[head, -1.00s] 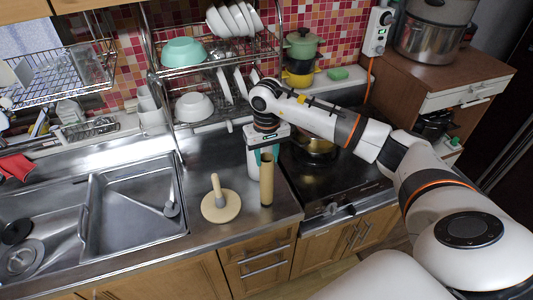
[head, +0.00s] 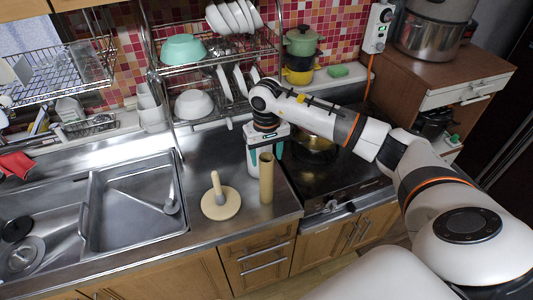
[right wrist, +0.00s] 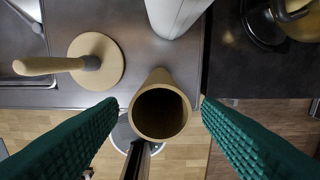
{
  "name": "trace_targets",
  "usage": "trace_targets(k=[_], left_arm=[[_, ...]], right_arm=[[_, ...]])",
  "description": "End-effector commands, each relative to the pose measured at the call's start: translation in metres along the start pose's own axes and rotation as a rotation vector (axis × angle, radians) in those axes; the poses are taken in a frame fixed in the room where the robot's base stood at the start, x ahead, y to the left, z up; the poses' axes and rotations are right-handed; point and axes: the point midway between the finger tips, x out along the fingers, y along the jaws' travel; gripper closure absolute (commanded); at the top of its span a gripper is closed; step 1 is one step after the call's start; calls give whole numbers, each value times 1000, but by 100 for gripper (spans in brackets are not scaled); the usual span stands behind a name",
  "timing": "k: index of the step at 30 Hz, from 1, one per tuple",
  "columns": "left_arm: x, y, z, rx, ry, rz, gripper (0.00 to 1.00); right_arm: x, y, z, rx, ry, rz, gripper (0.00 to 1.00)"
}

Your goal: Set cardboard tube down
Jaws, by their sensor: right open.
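The cardboard tube (head: 266,180) stands upright on the steel counter, near its front edge and left of the stove. My right gripper (head: 266,155) is above it at the tube's upper end, with its teal fingers spread. In the right wrist view, the tube's round open end (right wrist: 160,112) lies between the two fingers (right wrist: 160,104), with a gap on each side; neither finger touches it. My left gripper is not in view.
A round wooden base with an upright peg (head: 220,203) stands just left of the tube. A white container (head: 251,162) stands close behind the tube. The sink (head: 130,215) is to the left, and the stove (head: 325,180) to the right.

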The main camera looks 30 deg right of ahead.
Motion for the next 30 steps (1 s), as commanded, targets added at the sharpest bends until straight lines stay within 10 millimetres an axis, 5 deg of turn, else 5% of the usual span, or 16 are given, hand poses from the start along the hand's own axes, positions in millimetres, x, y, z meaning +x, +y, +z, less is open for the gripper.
trace_targets(k=[15, 30], left_arm=[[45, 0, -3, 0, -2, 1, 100], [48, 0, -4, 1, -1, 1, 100]], right_arm=[[-100, 0, 1, 1, -7, 2, 41], [-119, 0, 0, 0, -2, 1, 41]])
